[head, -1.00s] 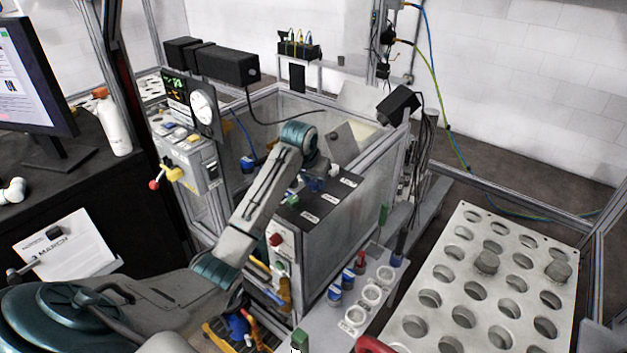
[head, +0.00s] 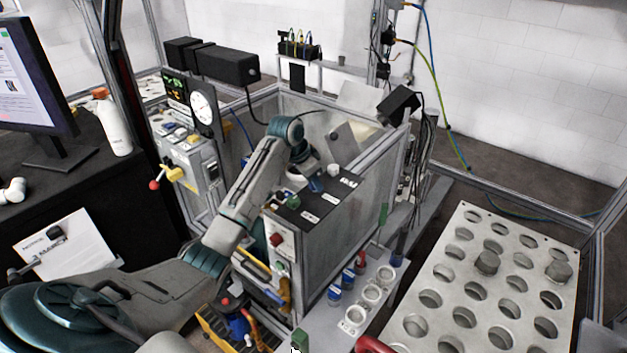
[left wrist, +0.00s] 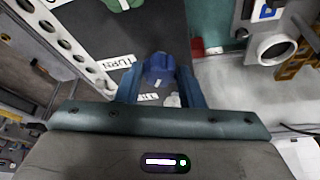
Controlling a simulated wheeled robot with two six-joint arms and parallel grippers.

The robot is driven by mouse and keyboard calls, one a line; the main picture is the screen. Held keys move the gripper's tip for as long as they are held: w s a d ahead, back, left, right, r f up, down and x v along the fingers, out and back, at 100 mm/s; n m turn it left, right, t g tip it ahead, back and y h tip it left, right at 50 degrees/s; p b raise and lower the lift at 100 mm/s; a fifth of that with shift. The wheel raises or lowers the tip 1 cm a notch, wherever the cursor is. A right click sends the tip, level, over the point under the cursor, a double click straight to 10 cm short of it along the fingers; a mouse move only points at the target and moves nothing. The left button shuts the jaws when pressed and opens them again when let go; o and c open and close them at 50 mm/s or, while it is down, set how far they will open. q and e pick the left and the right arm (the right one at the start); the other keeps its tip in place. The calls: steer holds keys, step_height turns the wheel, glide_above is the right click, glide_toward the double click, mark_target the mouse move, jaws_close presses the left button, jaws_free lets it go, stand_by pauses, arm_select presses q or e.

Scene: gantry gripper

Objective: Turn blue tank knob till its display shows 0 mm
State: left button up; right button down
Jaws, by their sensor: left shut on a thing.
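The blue knob (left wrist: 158,66) sits on the black panel top (head: 318,205) of the tank unit. In the left wrist view it lies between the two blue fingers of my left gripper (left wrist: 159,78). My left gripper (head: 314,180) is shut on the knob, and its wrist partly hides it in the head view. A green knob (head: 293,201) and a white knob (head: 333,170) stand on either side on the same panel. A black display with green digits (head: 176,88) stands at the back left; its reading is too small to tell. My right gripper is out of view.
A round white dial (head: 203,107) stands beside the display. Blue-capped vials (head: 335,294) and white rings stand on a shelf in front. A perforated metal plate (head: 470,290) fills the right. A monitor (head: 35,75) and white bottle (head: 113,125) are at left.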

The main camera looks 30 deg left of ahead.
arm_select(q)
steer(key=shift+a+r+m, duration=0.1)
steer(key=shift+r+m, duration=0.05)
steer(key=shift+m, duration=0.55)
steer(key=shift+w+h, duration=0.1)
steer(key=shift+h, duration=0.3)
steer(key=o, duration=0.8)
steer(key=shift+o, duration=0.9)
steer(key=shift+s, duration=0.2)
steer(key=shift+a+r, duration=0.1)
steer(key=shift+r, duration=0.1)
steer(key=b+v, duration=0.4)
steer(key=v, duration=0.6)
steer(key=shift+r+b, duration=0.3)
